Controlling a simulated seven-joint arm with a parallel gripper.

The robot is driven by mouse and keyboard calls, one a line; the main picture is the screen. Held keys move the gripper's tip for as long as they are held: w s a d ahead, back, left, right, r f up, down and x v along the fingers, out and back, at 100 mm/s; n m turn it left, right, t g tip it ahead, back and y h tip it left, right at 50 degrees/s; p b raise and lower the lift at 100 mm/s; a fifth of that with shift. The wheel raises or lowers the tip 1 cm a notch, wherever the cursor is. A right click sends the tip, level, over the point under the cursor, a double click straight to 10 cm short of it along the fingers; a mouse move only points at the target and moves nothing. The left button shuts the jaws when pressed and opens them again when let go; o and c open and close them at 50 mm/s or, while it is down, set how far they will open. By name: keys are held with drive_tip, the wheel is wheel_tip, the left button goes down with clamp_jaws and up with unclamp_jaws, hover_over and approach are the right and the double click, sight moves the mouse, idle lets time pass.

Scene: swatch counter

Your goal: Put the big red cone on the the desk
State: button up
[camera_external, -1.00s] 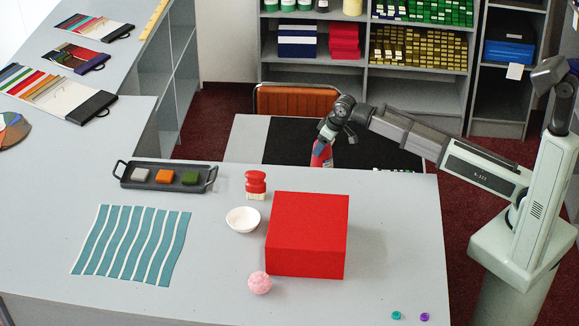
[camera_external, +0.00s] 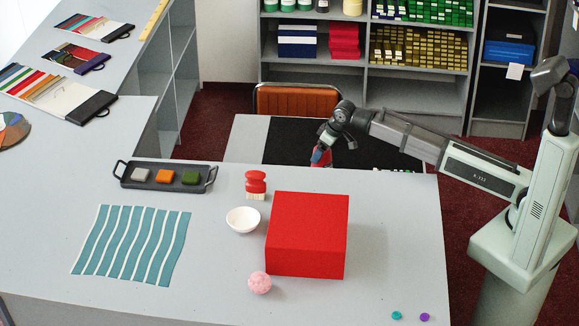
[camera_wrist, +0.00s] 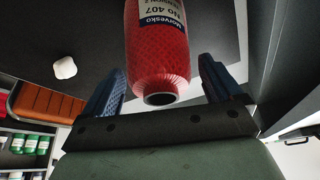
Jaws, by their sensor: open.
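The big red cone (camera_wrist: 157,62) has a textured surface and a white and dark blue label. In the wrist view it lies between my fingers, with a dark round hole at its near end. In the external view a bit of red (camera_external: 322,164) shows below my gripper (camera_external: 319,156), at the back edge of the desk (camera_external: 390,215); the rest is hidden. My gripper (camera_wrist: 161,85) is open, with one blue finger on each side of the cone and gaps visible between.
On the desk are a red box (camera_external: 307,235), a white bowl (camera_external: 243,219), a red-handled brush (camera_external: 256,184), a pink ball (camera_external: 260,283), a dark tray (camera_external: 165,187) and a striped teal swatch (camera_external: 131,246). The desk's right side is mostly clear. An orange chair (camera_external: 297,100) stands behind.

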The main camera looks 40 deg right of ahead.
drive_tip(key=shift+r, duration=0.15)
drive_tip(key=v, duration=1.2)
